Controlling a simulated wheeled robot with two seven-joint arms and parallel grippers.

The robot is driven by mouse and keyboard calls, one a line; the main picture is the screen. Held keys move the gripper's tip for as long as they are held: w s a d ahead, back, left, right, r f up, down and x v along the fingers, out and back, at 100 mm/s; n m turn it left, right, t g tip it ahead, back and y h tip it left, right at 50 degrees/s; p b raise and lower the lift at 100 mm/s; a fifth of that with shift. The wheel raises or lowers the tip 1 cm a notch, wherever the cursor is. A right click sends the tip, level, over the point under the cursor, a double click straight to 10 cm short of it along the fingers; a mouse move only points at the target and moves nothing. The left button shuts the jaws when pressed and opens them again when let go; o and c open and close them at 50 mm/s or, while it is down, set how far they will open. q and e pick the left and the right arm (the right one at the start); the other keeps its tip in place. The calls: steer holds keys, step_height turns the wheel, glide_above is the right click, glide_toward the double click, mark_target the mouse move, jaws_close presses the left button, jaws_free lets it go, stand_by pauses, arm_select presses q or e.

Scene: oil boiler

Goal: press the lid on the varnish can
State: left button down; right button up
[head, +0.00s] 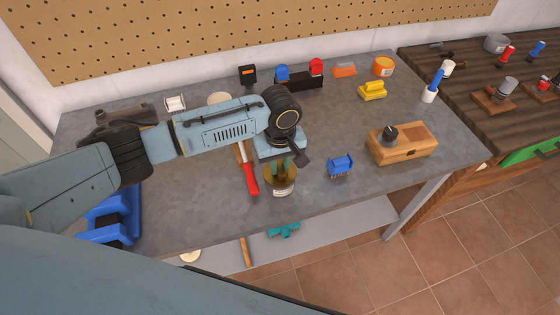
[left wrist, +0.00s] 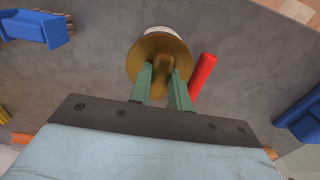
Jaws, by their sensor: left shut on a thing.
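The varnish can (head: 282,190), with a pale label, stands near the table's front edge. A brass-coloured lid (left wrist: 150,52) is over its top, and it also shows in the head view (head: 268,178). My left gripper (head: 281,165) comes from above with its green fingers shut on the raised middle part of the lid. In the left wrist view, my left gripper (left wrist: 165,72) covers part of the lid, and the can's pale rim (left wrist: 158,30) shows past its far side. I cannot tell whether the lid is fully seated. My right gripper is not in view.
A red-handled tool (head: 250,180) lies just left of the can. A blue block-like object (head: 340,165) and a wooden box (head: 402,147) are to the right. A large blue object (head: 125,210) sits at the left front. Table space between can and blue block is clear.

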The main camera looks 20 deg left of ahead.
arm_select(q)
steer(key=shift+p, duration=0.55)
stand_by(0.7)
steer(key=c, duration=0.7)
jaws_free()
steer(key=shift+c, duration=0.2)
steer(key=shift+r+p, duration=1.4)
steer(key=shift+p, duration=0.25)
steer(key=shift+r+p, duration=0.3)
steer(key=shift+r, duration=1.8)
jaws_close()
